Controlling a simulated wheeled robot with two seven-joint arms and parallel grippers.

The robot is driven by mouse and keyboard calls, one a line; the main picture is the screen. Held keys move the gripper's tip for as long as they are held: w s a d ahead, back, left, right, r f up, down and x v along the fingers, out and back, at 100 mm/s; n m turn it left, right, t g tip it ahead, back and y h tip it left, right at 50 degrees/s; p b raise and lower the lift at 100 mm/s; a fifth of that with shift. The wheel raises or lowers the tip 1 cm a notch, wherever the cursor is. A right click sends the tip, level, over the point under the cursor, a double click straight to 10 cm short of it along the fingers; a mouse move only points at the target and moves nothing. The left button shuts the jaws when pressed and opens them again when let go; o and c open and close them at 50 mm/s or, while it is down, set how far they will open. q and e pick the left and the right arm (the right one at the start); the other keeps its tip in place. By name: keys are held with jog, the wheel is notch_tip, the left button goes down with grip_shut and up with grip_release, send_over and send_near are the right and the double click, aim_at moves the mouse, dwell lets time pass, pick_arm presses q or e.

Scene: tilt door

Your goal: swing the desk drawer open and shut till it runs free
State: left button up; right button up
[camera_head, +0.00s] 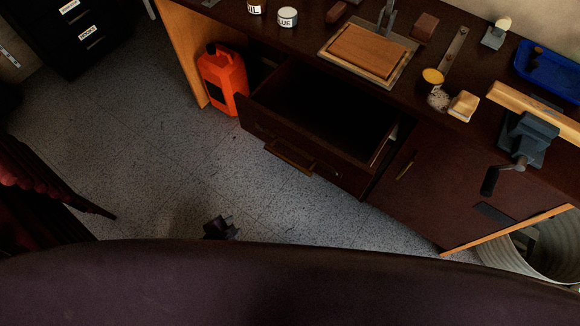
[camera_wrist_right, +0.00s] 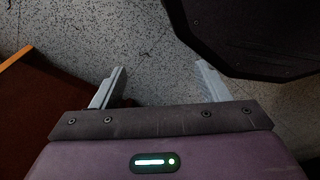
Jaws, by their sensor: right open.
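The dark brown desk drawer (camera_head: 262,122) stands pulled out and open in the head view, and its inside looks dark and empty. Its bronze bar handle (camera_head: 290,157) is on the front face. My left gripper (camera_head: 221,227) is a small dark shape low over the floor, in front of and below the handle, apart from the drawer. Its jaw state is unclear. My right gripper (camera_wrist_right: 160,82) is open and empty in the right wrist view, over speckled floor. A reddish-brown surface (camera_wrist_right: 35,110) lies to its left; I cannot tell what it belongs to.
An orange jerrycan (camera_head: 224,80) stands left of the drawer. Right of the drawer is a cabinet door (camera_head: 430,185) with a small handle. A metal bin (camera_head: 545,250) stands at the lower right. A vise (camera_head: 527,140) sits on the desk. Speckled floor (camera_head: 140,130) is clear at left.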

pick_arm(q)
jog(key=w+d+r+m+t+h+b, duration=0.2)
jog(key=w+d+r+m+t+b, duration=0.1)
jog(key=w+d+r+m+b, duration=0.25)
jog(key=m+t+h+b, duration=0.3)
jog(key=m+h+b, duration=0.1)
jog(key=m, duration=0.3)
send_near(287, 162)
jog(key=r+x, duration=0.1)
jog(key=x, duration=0.7)
jog(key=f+x, duration=0.1)
jog(key=x, duration=0.2)
jog(key=shift+s+a, duration=0.1)
pick_arm(e)
jog(key=w+a+f, duration=0.2)
jog(key=w+f, duration=0.1)
jog(key=w, duration=0.5)
jog(key=shift+w, duration=0.15)
pick_arm(q)
grip_shut()
pick_arm(e)
jog(key=shift+f, duration=0.1)
